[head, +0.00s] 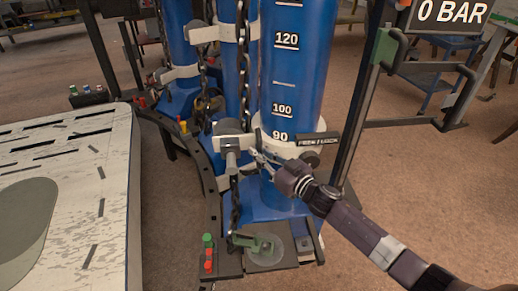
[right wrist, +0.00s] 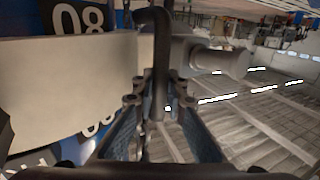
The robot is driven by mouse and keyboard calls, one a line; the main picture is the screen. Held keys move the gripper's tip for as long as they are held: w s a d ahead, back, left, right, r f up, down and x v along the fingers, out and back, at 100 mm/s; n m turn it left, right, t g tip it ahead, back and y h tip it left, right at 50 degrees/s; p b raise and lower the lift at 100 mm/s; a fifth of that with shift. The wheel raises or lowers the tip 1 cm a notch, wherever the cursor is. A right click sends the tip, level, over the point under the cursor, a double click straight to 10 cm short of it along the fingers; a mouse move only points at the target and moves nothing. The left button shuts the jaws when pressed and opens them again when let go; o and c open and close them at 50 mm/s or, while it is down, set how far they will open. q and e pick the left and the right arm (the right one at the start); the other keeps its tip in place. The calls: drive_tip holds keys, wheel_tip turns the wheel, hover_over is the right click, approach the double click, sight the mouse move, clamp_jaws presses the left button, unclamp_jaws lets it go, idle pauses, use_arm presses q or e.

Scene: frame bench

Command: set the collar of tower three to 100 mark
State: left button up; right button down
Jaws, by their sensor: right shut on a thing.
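A blue tower (head: 297,60) with a printed scale stands nearest me; I see no tower number on it. Its pale collar (head: 312,150) wraps around it low down, at the 90 figure and below the 100 mark (head: 282,108). The collar also fills the left of the right wrist view (right wrist: 70,80), beside an upside-down 80. My right gripper (head: 259,157) is at the collar's front left. In the wrist view its fingers (right wrist: 160,100) are shut on a dark bent handle (right wrist: 157,50) beside the collar. My left gripper is not in view.
More blue towers (head: 180,40) stand behind, with dark chains (head: 242,60) hanging close by. A dark upright post (head: 358,100) and a 0 BAR display (head: 450,12) stand at the right. A pale slotted table (head: 100,200) is at the left. A base with coloured buttons (head: 208,253) lies below.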

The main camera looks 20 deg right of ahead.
sight(260, 139)
wheel_tip(260, 139, up, 9)
drive_tip(key=p, duration=0.5)
drive_tip(key=shift+r+p, duration=0.2)
drive_tip(key=shift+p, duration=0.2)
drive_tip(key=shift+d+r+p, duration=0.1)
drive_tip(key=shift+r+p, duration=0.1)
drive_tip(key=shift+p, duration=0.15)
drive_tip(key=shift+f, duration=0.15)
drive_tip(key=c, duration=2.2)
unclamp_jaws()
drive_tip(key=v, duration=1.2)
drive_tip(key=shift+f, duration=0.2)
drive_tip(key=shift+f, duration=0.1)
